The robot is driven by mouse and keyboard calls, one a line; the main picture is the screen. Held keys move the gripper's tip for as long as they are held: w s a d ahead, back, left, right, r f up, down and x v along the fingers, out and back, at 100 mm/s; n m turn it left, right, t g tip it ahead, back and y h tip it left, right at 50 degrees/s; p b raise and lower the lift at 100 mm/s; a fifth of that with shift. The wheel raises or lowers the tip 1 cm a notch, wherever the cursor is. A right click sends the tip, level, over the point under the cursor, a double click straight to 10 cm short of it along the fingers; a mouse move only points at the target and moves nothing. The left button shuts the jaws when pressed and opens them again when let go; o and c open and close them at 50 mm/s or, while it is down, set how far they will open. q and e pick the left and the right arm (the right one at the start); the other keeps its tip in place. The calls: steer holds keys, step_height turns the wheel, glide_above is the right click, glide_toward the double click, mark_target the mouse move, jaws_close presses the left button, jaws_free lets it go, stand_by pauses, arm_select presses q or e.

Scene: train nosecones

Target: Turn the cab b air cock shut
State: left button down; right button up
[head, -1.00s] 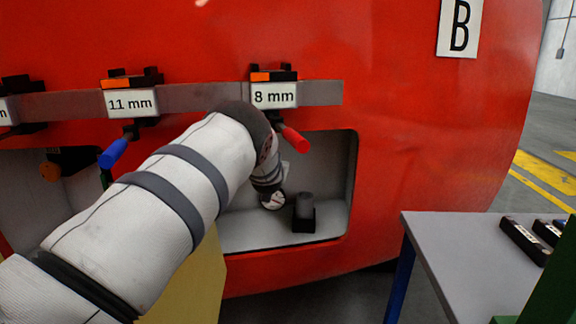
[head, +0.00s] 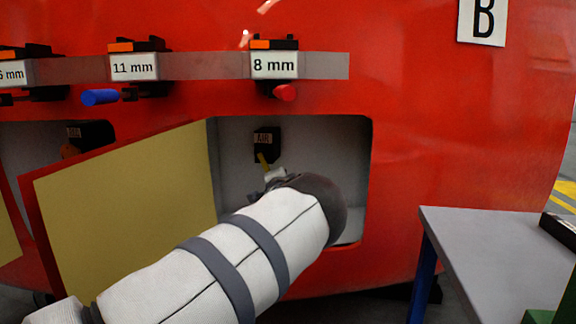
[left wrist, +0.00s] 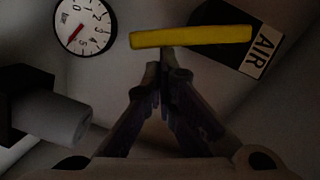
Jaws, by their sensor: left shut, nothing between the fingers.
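The air cock is a dark block (head: 266,143) marked AIR on the recess's back wall, with a yellow lever (head: 263,161) below it in the head view. In the left wrist view the yellow lever (left wrist: 191,37) spans the top centre, beside the AIR label (left wrist: 263,50). My left gripper (left wrist: 160,70) is shut and empty, its fingertips at or just short of the lever's middle; contact is unclear. In the head view my left arm hides most of the gripper. My right gripper is not in view. A sign B (head: 483,20) is on the red nosecone.
A round gauge (left wrist: 83,26) and a grey cylindrical fitting (left wrist: 60,120) sit near the gripper. An open yellow-faced door (head: 130,195) stands left of the recess. Tools hang on a rail (head: 200,65) above. A grey table (head: 490,255) stands at right.

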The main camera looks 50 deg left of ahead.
arm_select(q)
steer(key=shift+s+a+f+m+y+b, duration=0.15)
steer(key=shift+s+a+f+m+b, duration=0.2)
steer(key=shift+m+b, duration=0.45)
steer(key=shift+s+a+f+m+y+b, duration=0.2)
steer(key=shift+a+f+m+b, duration=0.15)
steer(key=shift+m+b, duration=0.45)
steer(key=shift+s+a+f+m+y+b, duration=0.15)
steer(key=shift+s+a+f+m+b, duration=0.2)
steer(key=shift+m+b, duration=0.45)
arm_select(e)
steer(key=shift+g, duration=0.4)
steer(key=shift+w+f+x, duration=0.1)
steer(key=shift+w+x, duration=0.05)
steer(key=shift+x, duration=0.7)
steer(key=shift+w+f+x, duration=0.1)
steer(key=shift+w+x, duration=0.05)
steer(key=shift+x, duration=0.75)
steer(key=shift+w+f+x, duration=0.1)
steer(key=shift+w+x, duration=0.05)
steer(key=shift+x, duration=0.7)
